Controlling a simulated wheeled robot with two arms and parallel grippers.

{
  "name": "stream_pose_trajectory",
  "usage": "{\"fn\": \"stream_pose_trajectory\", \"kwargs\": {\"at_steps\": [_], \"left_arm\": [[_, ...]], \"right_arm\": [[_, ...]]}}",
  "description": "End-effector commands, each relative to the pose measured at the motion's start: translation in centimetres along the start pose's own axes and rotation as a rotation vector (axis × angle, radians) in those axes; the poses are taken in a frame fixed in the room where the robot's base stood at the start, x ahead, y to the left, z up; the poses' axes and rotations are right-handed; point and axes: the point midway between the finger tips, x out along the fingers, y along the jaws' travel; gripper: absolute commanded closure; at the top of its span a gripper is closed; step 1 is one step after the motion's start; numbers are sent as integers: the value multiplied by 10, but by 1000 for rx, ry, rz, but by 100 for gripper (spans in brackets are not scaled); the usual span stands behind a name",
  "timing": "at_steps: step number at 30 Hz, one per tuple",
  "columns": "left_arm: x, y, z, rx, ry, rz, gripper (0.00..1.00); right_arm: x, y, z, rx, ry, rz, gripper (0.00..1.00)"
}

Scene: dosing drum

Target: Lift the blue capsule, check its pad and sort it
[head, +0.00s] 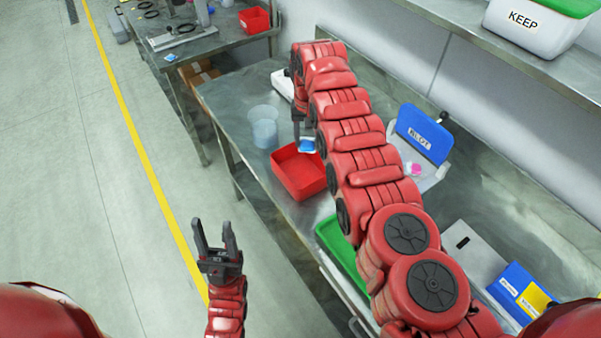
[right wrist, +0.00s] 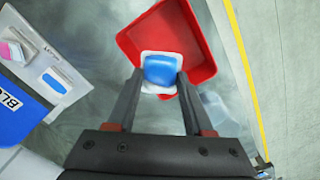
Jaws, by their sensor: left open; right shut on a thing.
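The blue capsule (head: 308,145) sits between the fingertips of my right gripper (head: 303,137), which is shut on it. In the right wrist view the blue capsule (right wrist: 159,69) shows a white rim or pad around and under it. It is held over the red bin (head: 298,177), whose walls frame it in the right wrist view (right wrist: 200,45). I cannot tell how high above the floor of the bin it is. The pad's underside is hidden. My left gripper (head: 217,243) is open and empty, off the bench over the floor.
A blue board reading BLOT (head: 422,133) stands behind a white plate with a pink thing (head: 415,169). A green tray (head: 338,249) is nearer. A KEEP box (head: 530,22) is on the shelf.

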Motion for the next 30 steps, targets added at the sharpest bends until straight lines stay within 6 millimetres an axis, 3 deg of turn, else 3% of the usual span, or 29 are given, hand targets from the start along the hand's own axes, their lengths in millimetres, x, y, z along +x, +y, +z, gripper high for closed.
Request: {"fn": "stream_pose_trajectory", "kwargs": {"at_steps": [3, 11, 12, 17, 30], "left_arm": [[-4, 0, 1, 0, 0, 0, 50], [-4, 0, 1, 0, 0, 0, 50], [-4, 0, 1, 0, 0, 0, 50], [-4, 0, 1, 0, 0, 0, 50], [-7, 0, 1, 0, 0, 0, 50]], "right_arm": [[11, 0, 0, 0, -2, 0, 100], [12, 0, 0, 0, 0, 0, 100], [12, 0, 0, 0, 0, 0, 43], [12, 0, 0, 0, -1, 0, 14], [7, 0, -1, 0, 3, -1, 13]]}}
